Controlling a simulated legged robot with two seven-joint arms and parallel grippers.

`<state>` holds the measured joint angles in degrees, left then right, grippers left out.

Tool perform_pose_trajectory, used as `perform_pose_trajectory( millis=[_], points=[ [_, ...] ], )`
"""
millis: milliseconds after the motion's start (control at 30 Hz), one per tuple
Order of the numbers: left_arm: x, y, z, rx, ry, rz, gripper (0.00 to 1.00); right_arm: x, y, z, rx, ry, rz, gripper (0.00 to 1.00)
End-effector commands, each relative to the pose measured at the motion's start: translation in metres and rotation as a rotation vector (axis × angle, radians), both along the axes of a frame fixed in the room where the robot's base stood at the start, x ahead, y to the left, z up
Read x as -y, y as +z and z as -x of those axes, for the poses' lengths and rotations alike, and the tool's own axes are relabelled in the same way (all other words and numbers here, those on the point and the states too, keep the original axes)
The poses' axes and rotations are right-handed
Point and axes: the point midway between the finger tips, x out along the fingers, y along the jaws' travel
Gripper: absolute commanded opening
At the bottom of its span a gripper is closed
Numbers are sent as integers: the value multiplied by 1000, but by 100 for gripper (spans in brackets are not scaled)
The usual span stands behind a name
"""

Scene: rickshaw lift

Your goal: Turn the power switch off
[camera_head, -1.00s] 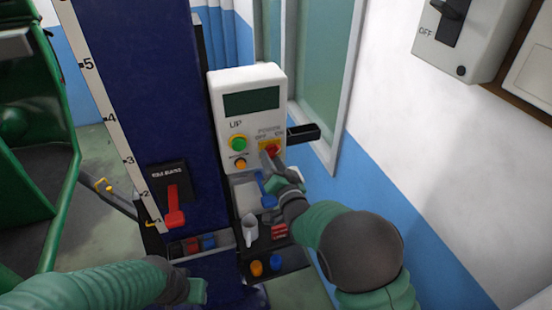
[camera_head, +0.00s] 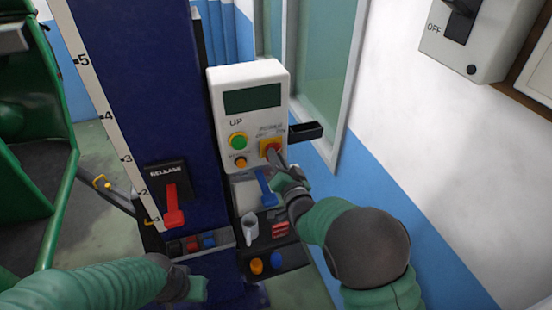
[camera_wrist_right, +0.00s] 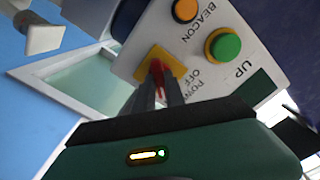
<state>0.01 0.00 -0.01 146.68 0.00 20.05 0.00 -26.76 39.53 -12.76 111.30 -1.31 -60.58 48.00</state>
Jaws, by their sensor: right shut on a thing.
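The power switch (camera_head: 271,147) is a red knob on a yellow square plate, at the lower right of a white control box (camera_head: 222,110). In the right wrist view the red knob (camera_wrist_right: 157,68) sits between the fingers of my right gripper (camera_wrist_right: 160,82), which is shut on it. The yellow plate shows behind the fingertips, with "OFF" and part of "POWER" lettered beside it. In the head view my right gripper (camera_head: 277,161) reaches the knob from below right and partly covers it. My left gripper (camera_head: 197,290) is low in the head view, away from the box; its fingers are not clear.
A green UP button (camera_head: 237,141) and an orange beacon button (camera_head: 240,162) are left of the switch. A red release lever (camera_head: 173,205) is on the blue column. A shelf below holds a white mug (camera_head: 249,227). A grey OFF switch box (camera_head: 470,40) hangs on the wall.

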Motion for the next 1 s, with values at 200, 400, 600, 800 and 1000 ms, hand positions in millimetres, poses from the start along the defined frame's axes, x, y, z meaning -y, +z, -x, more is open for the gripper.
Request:
perform_pose_trajectory(
  millis=[200,400,600,800,1000],
  points=[
    [0,-15,0,0,0,0,36,0,-7,1,18,-3,76,0],
    [0,-37,0,0,0,0,36,0,-9,1,63,-2,212,0],
    [0,-63,0,0,0,0,36,-1,-11,1,118,0,389,0],
    [0,-87,0,0,0,0,36,-1,-12,1,174,1,570,0],
    [0,-110,0,0,0,0,36,-2,-11,1,234,3,751,0]
  ],
)
